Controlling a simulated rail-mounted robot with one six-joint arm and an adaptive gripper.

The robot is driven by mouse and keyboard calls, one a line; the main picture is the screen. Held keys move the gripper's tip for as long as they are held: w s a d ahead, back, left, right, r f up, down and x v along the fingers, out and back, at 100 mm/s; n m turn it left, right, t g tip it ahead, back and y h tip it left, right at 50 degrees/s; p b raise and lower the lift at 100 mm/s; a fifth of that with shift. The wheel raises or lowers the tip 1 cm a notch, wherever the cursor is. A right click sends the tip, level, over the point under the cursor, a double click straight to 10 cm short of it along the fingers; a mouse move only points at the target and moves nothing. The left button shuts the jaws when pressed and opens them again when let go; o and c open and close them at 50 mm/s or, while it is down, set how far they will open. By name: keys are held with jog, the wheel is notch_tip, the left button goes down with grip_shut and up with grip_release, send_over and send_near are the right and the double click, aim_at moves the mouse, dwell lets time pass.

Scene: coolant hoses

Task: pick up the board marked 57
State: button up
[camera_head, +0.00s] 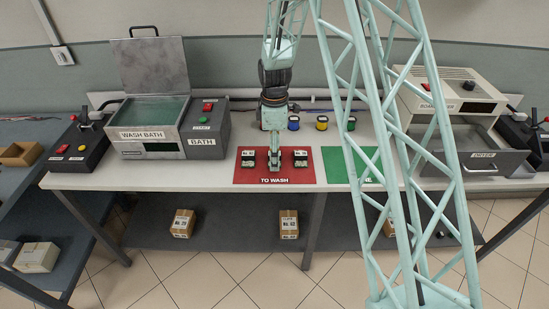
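A red mat marked TO WASH (274,174) lies on the bench. Two small dark boards with white number labels stand on it, a left one (248,158) and a right one (300,158). The numbers are too small to read surely, so I cannot tell which is 57.
The wash bath (150,110) stands at left with its lid raised. A green mat (345,165) lies right of the red one, partly hidden by my lattice arm. A dryer (490,158) stands at right. Several coloured round items (322,123) line the back. Labelled boxes (183,223) sit on the lower shelf.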

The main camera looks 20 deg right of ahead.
jog(key=shift+c, duration=0.6)
jog(key=shift+s, duration=0.1)
jog(key=c, duration=1.8)
jog(key=shift+f, duration=0.1)
jog(key=shift+c, duration=0.3)
